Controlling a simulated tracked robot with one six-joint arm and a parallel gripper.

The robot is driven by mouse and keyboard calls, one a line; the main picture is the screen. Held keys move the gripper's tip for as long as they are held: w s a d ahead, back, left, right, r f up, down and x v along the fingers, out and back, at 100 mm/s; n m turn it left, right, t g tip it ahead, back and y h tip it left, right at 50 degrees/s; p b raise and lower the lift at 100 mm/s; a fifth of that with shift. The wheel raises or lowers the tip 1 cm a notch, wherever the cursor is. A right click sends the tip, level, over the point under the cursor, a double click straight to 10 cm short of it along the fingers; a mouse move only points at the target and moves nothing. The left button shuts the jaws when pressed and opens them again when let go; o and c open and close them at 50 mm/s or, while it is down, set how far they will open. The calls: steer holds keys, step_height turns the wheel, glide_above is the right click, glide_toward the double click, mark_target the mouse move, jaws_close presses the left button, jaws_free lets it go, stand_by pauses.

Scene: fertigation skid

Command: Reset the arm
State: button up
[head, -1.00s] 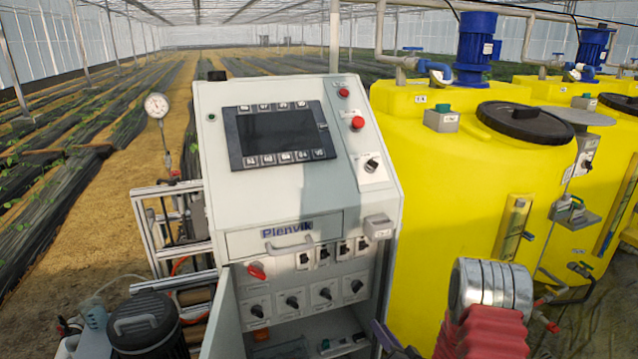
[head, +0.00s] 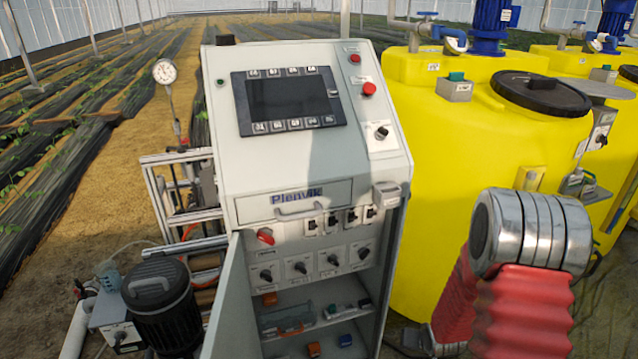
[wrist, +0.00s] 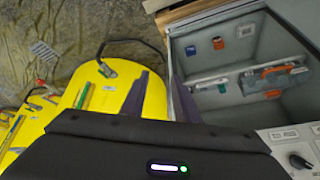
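My arm (head: 520,240), with red bellows and a silver ringed joint, is raised at the right of the head view, in front of the yellow tank. My gripper (wrist: 157,75) shows in the wrist view as a dark body with two purple fingers. The fingers stand apart with nothing between them, so it is open and empty. It points down, with the yellow tank to its left and the open cabinet compartment to its right. The gripper itself is not seen in the head view.
The grey control cabinet (head: 295,190) stands ahead, its lower compartment open with small parts on shelves. Its door (head: 228,305) swings out toward me. A yellow tank (head: 440,130) stands to its right. A black motor (head: 160,300) and pipework sit at left.

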steer(key=s+a+r+n, duration=0.1)
steer(key=s+a+r, duration=0.3)
steer(key=s+r, duration=0.3)
steer(key=s+a+r, duration=0.3)
steer(key=s+r, duration=0.5)
steer(key=r, duration=1)
steer(key=s+a+r+n, duration=0.1)
steer(key=s+a+r, duration=0.3)
steer(key=s+r, duration=0.4)
step_height(320, 180, up, 6)
steer(key=shift+s+a+f+n, duration=0.15)
steer(key=shift+a+f+n, duration=0.1)
steer(key=shift+a+n, duration=0.05)
steer(key=shift+o, duration=0.4)
stand_by(0.7)
